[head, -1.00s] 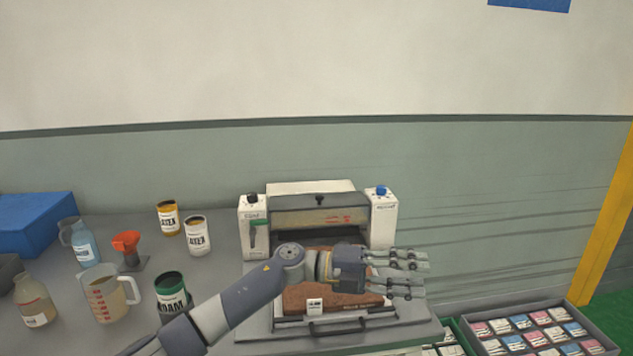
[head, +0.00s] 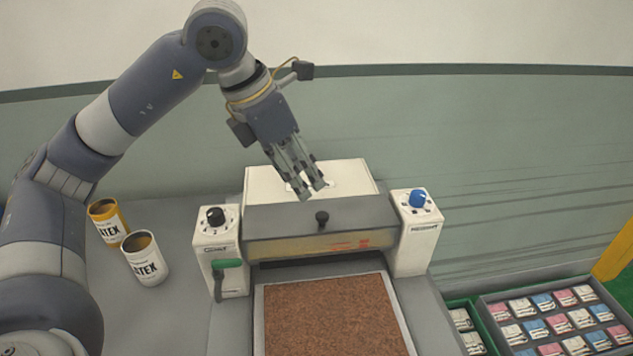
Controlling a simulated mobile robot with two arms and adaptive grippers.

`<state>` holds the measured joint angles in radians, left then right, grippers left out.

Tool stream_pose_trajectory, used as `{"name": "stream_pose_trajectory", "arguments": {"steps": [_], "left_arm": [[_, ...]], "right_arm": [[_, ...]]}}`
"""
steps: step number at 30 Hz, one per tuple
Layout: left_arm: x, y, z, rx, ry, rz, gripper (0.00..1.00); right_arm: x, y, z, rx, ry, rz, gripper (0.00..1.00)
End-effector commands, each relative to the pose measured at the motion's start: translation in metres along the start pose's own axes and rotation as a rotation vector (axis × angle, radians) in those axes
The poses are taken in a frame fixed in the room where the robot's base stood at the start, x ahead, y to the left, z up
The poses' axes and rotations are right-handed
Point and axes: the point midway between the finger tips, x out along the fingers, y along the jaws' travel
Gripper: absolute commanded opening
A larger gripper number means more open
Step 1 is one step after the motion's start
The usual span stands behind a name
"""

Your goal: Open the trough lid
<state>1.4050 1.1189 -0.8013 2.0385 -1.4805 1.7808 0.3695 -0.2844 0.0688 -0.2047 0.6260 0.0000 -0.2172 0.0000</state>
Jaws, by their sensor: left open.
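The trough lid (head: 365,220) is a grey cover with a small black knob (head: 321,218) across the top of the white machine (head: 310,178). It lies closed between the two white side posts. My left gripper (head: 310,194) comes down from the upper left and points at the lid. It is open and empty, with its fingertips just above and behind the knob in the picture, apparently not touching it. The inside of the trough is hidden under the lid. My right gripper is not in view.
The left post (head: 222,250) carries a black dial and a green handle; the right post (head: 415,240) has a blue dial. A brown slab (head: 330,315) lies in front. Two tins (head: 146,258) stand left. A tray of packets (head: 610,285) is at right.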

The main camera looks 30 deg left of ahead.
Motion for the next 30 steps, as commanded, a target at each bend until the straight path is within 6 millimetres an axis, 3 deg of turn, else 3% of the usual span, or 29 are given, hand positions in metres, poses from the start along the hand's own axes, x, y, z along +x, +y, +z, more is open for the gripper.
{"name": "stream_pose_trajectory", "arguments": {"steps": [5, 12, 21, 30], "left_arm": [[0.009, 0.004, -0.003, 0.0, 0.007, 0.023, 0.41], [0.053, 0.003, -0.004, 0.0, 0.009, 0.018, 0.41], [0.097, 0.004, -0.003, 0.0, 0.004, 0.018, 0.41], [0.105, 0.004, -0.003, 0.001, 0.002, 0.018, 0.41]], "right_arm": [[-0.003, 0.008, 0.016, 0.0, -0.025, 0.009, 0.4], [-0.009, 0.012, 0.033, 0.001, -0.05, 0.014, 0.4], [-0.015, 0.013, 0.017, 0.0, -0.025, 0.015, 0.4], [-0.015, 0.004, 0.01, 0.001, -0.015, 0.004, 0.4]]}}
